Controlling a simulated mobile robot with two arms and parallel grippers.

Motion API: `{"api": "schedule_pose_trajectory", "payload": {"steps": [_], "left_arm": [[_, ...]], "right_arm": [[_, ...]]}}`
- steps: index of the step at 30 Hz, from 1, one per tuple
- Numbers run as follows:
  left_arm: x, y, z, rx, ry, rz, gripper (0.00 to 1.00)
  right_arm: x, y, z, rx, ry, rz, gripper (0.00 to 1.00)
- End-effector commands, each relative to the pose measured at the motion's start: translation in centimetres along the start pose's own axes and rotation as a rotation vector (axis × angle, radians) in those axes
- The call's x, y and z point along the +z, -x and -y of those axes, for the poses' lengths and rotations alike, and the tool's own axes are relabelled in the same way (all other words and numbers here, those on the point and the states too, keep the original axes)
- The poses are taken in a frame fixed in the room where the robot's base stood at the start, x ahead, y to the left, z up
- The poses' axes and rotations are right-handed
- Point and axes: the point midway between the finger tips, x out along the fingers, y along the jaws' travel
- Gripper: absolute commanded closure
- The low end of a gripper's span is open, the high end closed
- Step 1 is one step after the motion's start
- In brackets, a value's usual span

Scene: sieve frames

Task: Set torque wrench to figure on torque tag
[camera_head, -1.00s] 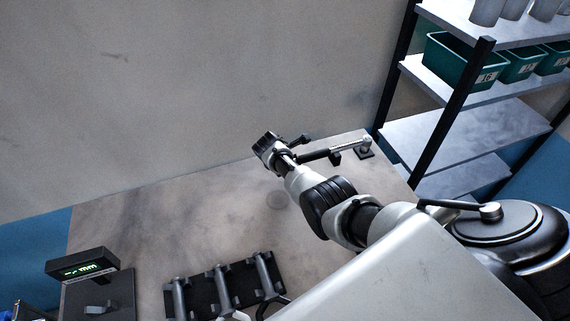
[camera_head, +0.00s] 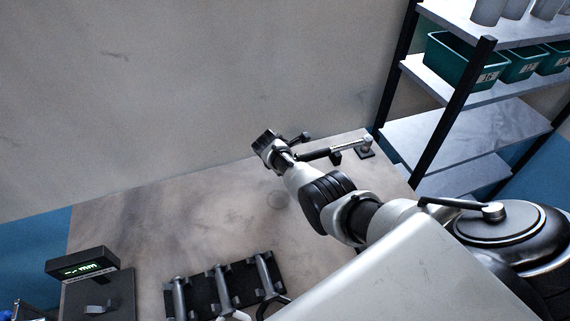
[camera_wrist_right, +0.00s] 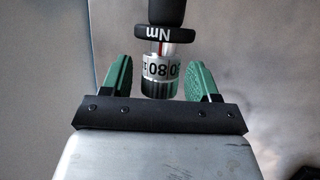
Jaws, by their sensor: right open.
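The torque wrench (camera_head: 322,153) lies at the back right of the bench, its head end by a small stand (camera_head: 366,152). In the right wrist view its black handle, a black collar marked "Nm" and a silver scale ring (camera_wrist_right: 158,72) show; the ring reads "80" near the middle, upside-down lettering on the collar. My right gripper (camera_wrist_right: 160,80) is open, with one green finger on each side of the ring and a visible gap to both. In the head view the right arm hides part of the bench. I see no torque tag that I can make out. My left gripper is not in view.
A black rack (camera_head: 222,287) with several grey tools stands at the front of the bench (camera_head: 150,225). A display unit (camera_head: 82,263) reading "mm" is at the left. A shelf unit (camera_head: 455,130) with green bins (camera_head: 455,62) stands at the right.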

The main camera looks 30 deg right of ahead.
Motion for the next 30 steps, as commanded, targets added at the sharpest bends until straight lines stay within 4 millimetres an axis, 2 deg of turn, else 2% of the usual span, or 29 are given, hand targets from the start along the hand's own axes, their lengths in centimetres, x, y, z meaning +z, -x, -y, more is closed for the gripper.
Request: {"api": "schedule_pose_trajectory", "payload": {"steps": [5,11,17,24,30], "left_arm": [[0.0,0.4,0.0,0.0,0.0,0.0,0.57],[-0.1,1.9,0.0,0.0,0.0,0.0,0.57],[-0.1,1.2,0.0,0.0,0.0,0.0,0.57],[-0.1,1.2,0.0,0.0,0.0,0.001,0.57],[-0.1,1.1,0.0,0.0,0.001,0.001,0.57]], "right_arm": [[0.1,0.6,-0.1,0.002,-0.001,0.001,0.4],[0.1,3.2,-0.1,0.003,-0.001,-0.001,0.4],[-0.1,5.2,0.0,0.004,-0.001,0.0,0.4],[-0.1,8.7,0.0,0.002,0.0,-0.001,0.4],[-0.1,10.4,0.0,0.0,0.0,-0.001,0.4]]}}
